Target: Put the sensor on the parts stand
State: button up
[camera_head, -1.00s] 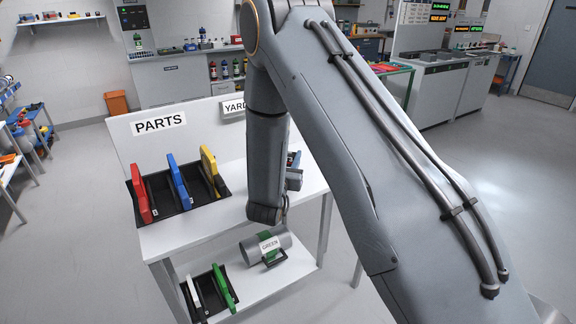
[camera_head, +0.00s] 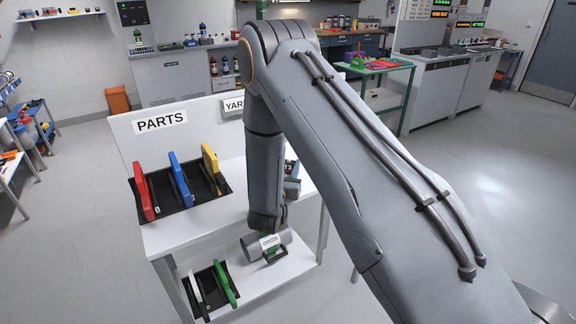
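The parts stand (camera_head: 225,224) is a white two-level table with a back panel marked PARTS (camera_head: 161,121). Its top holds a black tray (camera_head: 200,199) with upright red (camera_head: 144,191), blue (camera_head: 180,180) and yellow (camera_head: 210,165) pieces. My arm reaches down over the stand's right side. I cannot single out the sensor; a small partly hidden blue-and-dark item (camera_head: 291,167) shows at the forearm's right edge.
A green-framed table (camera_head: 398,72) stands behind right. The floor on the right is clear.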

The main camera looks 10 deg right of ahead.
jog(key=o, duration=0.3)
jog(key=shift+r, duration=0.1)
jog(key=shift+s+a, duration=0.15)
jog(key=shift+s, duration=0.05)
jog(key=b+v, duration=0.2)
jog(key=v, duration=0.9)
jog(key=shift+s, duration=0.25)
